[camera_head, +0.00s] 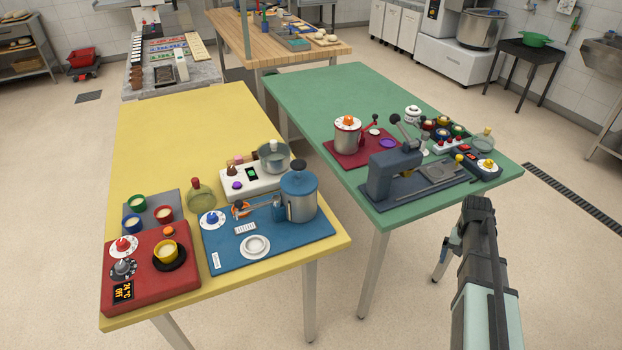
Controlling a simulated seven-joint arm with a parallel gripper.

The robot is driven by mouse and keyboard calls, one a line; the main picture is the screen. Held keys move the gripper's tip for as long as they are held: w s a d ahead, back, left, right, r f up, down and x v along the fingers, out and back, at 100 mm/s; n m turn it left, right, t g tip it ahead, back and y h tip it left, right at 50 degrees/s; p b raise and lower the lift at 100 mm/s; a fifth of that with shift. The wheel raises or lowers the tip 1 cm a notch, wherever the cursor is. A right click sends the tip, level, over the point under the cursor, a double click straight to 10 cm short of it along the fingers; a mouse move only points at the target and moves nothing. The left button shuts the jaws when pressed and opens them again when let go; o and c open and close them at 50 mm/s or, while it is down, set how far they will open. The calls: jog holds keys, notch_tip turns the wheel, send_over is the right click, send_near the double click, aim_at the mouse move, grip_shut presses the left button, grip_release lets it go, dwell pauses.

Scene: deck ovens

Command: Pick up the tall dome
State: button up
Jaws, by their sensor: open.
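Two see-through dome-like pieces are in view, and I cannot tell for certain which is the tall dome. An olive-tinted glass dome (201,198) with a small knob stands on the yellow table, between the grey mat and the blue mat. A paler clear dome (482,142) stands near the right edge of the green table, behind the dark device with dials. My gripper (440,277) is at the lower right, in front of the green table and well apart from both domes. It is open and empty, and partly hidden behind my own arm.
A blue pot (299,198) and a white device (252,181) stand right of the olive dome. A red device (150,268) is in front-left. A dark press (392,172) stands on the green table (318,92). The rear of the yellow table (185,125) is clear.

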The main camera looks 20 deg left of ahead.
jog(key=w+d+r+m+t, duration=0.1)
jog(key=w+r, duration=0.2)
jog(key=r, duration=0.7)
jog(key=w+r+t, duration=0.1)
jog(key=w+r, duration=0.3)
jog(key=r, duration=0.6)
jog(key=w+d+r+m+t, duration=0.1)
jog(key=w+r, duration=0.2)
jog(key=r, duration=0.7)
jog(key=w+a+r+n, duration=0.1)
jog(key=w+a+r, duration=0.1)
jog(key=a+r, duration=0.5)
jog(key=s+a+f+n+y, duration=0.15)
jog(key=a+n, duration=0.75)
jog(key=a, duration=2.9)
jog(key=n+g, duration=0.2)
jog(key=n, duration=0.6)
send_over(198, 188)
jog(key=w+a, duration=0.1)
jog(key=w, duration=0.1)
notch_tip(198, 188, down, 6)
jog(key=f, duration=0.8)
jog(key=shift+s+f, duration=0.2)
jog(key=shift+s, duration=0.1)
jog(key=f, duration=0.4)
jog(key=shift+s+d, duration=0.15)
jog(key=shift+s, duration=0.2)
jog(key=shift+f, duration=0.55)
jog(key=c, duration=0.6)
